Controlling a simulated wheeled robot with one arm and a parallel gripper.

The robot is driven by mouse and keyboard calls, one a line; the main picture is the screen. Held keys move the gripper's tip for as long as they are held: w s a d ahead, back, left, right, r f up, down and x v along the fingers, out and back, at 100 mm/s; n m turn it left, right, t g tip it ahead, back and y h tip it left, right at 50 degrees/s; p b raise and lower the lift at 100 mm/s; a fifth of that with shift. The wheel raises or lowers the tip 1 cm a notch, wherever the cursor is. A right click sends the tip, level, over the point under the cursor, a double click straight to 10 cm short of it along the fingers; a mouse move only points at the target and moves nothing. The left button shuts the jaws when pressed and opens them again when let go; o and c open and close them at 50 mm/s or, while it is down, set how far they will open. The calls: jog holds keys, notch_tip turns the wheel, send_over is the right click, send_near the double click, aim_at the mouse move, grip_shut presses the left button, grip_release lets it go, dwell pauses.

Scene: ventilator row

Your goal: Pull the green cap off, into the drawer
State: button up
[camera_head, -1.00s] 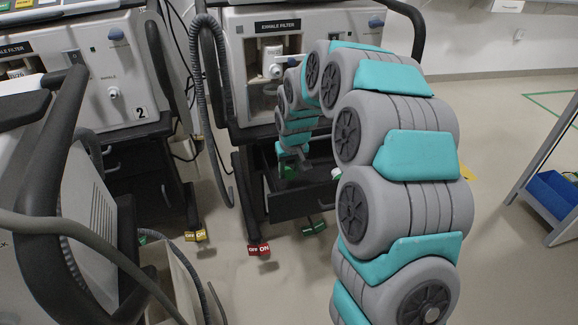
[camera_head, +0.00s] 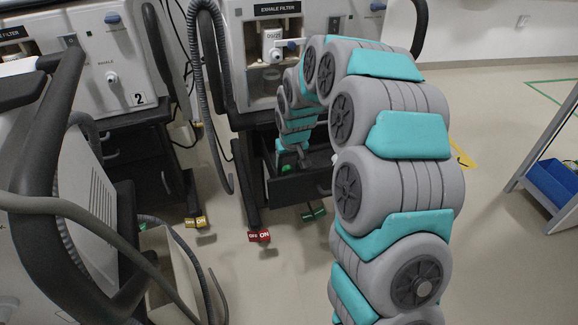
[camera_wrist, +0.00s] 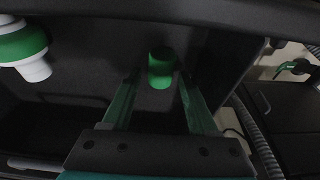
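A green cap (camera_wrist: 161,67) lies in the open dark drawer, between and just beyond my fingertips in the wrist view. In the head view a bit of green (camera_head: 286,169) shows inside the drawer (camera_head: 310,187), below my gripper (camera_head: 298,160). My gripper (camera_wrist: 160,88) is open. Its two fingers stand wide apart, with a gap to the cap on both sides, and nothing is held. A white piece with a green band (camera_wrist: 25,48) shows at the left of the wrist view. My arm hides part of the drawer in the head view.
The ventilator (camera_head: 240,75) stands behind the drawer, with a white fitting in its exhale filter bay (camera_head: 272,72). Another ventilator (camera_head: 100,75) stands to the left. Red (camera_head: 259,236) and yellow (camera_head: 195,222) pedals are near the floor. A blue bin (camera_head: 553,182) is at the right.

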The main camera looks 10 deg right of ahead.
jog(key=shift+o, duration=0.9)
jog(key=shift+r, duration=0.1)
jog(key=v, duration=0.8)
jog(key=shift+b, duration=0.4)
jog(key=w+p+v, duration=0.1)
jog(key=p+v, duration=0.1)
jog(key=v, duration=0.5)
jog(key=shift+w+r, duration=0.3)
jog(key=shift+r, duration=0.1)
jog(key=shift+a, duration=0.1)
jog(key=s+f+g, duration=0.2)
jog(key=s+g, duration=0.2)
jog(key=s, duration=3.7)
jog(key=shift+m+g, duration=0.3)
jog(key=shift+m, duration=0.1)
